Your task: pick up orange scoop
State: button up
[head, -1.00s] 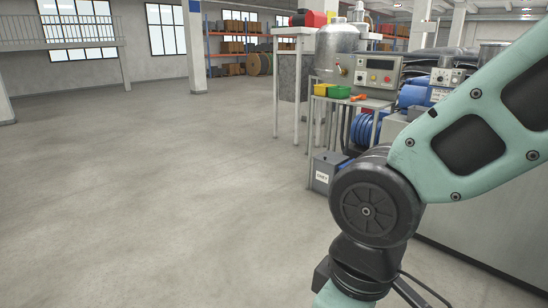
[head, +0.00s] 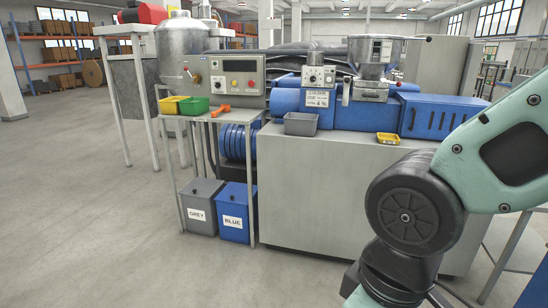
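A small orange object (head: 221,110), which looks like the orange scoop, lies on the top of a small grey stand (head: 207,119) left of the middle. It is beside a green tray (head: 194,105) and is too small to make out in detail. My arm shows at the lower right, well away from the stand. My gripper is not in view.
A yellow tray (head: 172,105) shares the stand. Bins marked GREY (head: 202,207) and BLUE (head: 234,212) stand beneath it. A large grey machine cabinet (head: 320,200) with blue machinery fills the middle and right. The floor at left is open.

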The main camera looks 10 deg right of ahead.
aim_at(224, 108)
jog(key=i+l+z, duration=0.15)
jog(key=i, duration=0.4)
jog(key=i+z, duration=0.1)
jog(key=i, duration=0.45)
jog(key=i+j+u, duration=0.1)
jog(key=j, duration=0.3)
jog(key=i+j, duration=0.2)
jog(key=j, duration=0.25)
jog(key=i+j+u, duration=0.15)
jog(key=j, duration=0.25)
jog(key=i+j+u, duration=0.1)
jog(key=j, duration=0.3)
jog(key=i+j, duration=0.25)
jog(key=i+j+u, duration=0.15)
jog(key=j, duration=0.35)
jog(key=i, duration=0.05)
